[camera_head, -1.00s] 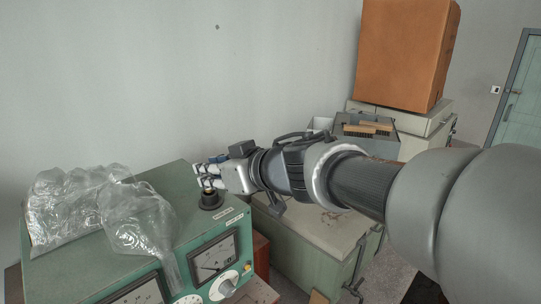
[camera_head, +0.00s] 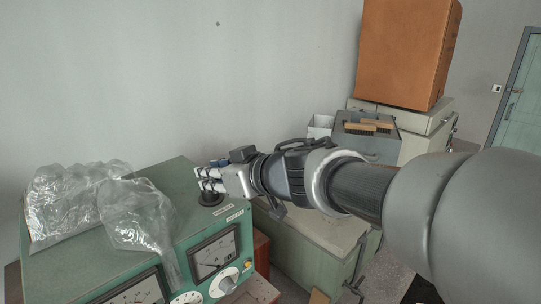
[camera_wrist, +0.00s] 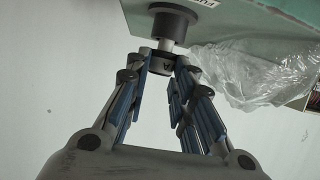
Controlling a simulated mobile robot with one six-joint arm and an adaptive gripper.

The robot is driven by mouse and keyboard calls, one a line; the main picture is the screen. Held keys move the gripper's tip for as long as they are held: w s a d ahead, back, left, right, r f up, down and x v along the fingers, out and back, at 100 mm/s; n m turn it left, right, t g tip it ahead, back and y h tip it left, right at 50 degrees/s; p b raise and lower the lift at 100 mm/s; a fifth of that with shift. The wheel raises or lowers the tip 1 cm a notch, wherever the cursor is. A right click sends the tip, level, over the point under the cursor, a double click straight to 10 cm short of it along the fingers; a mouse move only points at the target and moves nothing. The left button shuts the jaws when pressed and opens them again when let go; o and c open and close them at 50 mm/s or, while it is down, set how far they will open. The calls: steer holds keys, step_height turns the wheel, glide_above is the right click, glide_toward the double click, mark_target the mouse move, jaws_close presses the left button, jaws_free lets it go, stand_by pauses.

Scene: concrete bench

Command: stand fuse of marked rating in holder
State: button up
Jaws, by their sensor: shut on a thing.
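My gripper (camera_head: 207,180) is over the black round holder (camera_head: 211,199) on top of the green meter box. In the wrist view my gripper (camera_wrist: 162,72) is shut on a fuse (camera_wrist: 166,46) with a pale body and a dark end between the fingertips. A small marking shows on the dark end, too small to read fully. The fuse is in line with the holder (camera_wrist: 173,22), and its far end meets the holder's mouth. I cannot tell how deep it sits. In the head view the fingers hide most of the fuse.
A crumpled clear plastic bag (camera_head: 135,215) lies on the green meter box (camera_head: 165,185), left of the holder.

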steer(key=shift+f, duration=0.5)
stand_by(0.3)
steer(key=o, duration=1)
